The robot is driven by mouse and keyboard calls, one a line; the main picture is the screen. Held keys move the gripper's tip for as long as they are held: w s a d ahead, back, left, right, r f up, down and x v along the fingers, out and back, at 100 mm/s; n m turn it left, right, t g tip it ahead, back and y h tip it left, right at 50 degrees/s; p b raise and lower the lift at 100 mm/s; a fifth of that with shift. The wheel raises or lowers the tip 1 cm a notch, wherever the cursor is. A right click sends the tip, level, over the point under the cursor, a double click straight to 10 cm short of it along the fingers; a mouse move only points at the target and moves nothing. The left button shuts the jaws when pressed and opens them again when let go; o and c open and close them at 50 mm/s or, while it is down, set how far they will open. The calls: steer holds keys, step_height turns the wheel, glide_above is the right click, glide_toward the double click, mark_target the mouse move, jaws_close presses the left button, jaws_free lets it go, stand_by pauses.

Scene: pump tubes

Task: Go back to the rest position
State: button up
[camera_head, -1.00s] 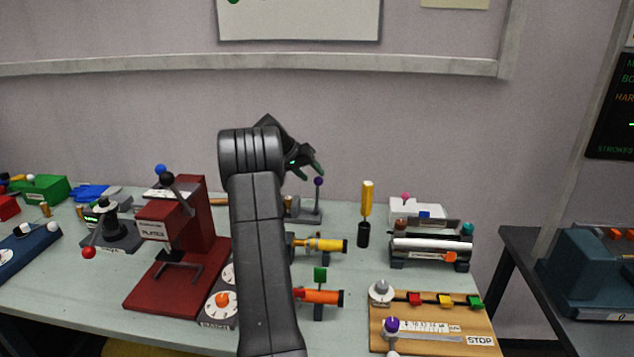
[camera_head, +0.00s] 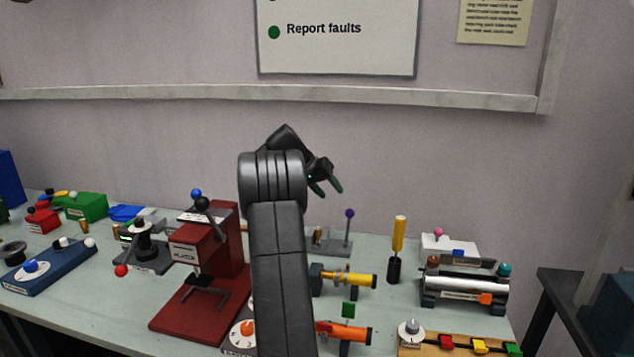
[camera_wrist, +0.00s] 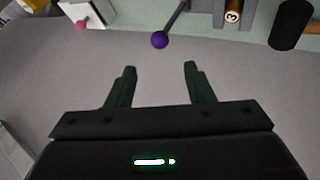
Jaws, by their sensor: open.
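My gripper (camera_head: 327,188) is raised above the back of the bench, in front of the grey wall. It also shows in the wrist view (camera_wrist: 158,80), where its two dark green fingers are apart with nothing between them. The purple-knobbed lever (camera_head: 349,213) stands on the bench below and right of my gripper. Its purple knob also shows beyond the fingertips in the wrist view (camera_wrist: 159,40), apart from them. My arm hides part of the bench behind it.
A red press (camera_head: 207,265) stands left of my arm. Yellow (camera_head: 350,280) and orange (camera_head: 345,333) tube devices lie to its right. A yellow-handled tool (camera_head: 398,236) stands upright near a silver roller device (camera_head: 464,282). The space above the bench around my gripper is clear.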

mark_target(351, 210)
steer(key=p+x, duration=0.1)
steer(key=x, duration=1.2)
steer(key=shift+w+d, duration=0.1)
steer(key=b+v, duration=0.1)
steer(key=v, duration=1.3)
steer(key=p+x, duration=0.1)
steer(key=x, duration=1.3)
steer(key=shift+d+p, duration=0.25)
steer(key=shift+p, duration=0.2)
steer(key=shift+d+y, duration=0.25)
steer(key=shift+y, duration=0.15)
steer(key=shift+d+f, duration=0.1)
steer(key=shift+f, duration=0.05)
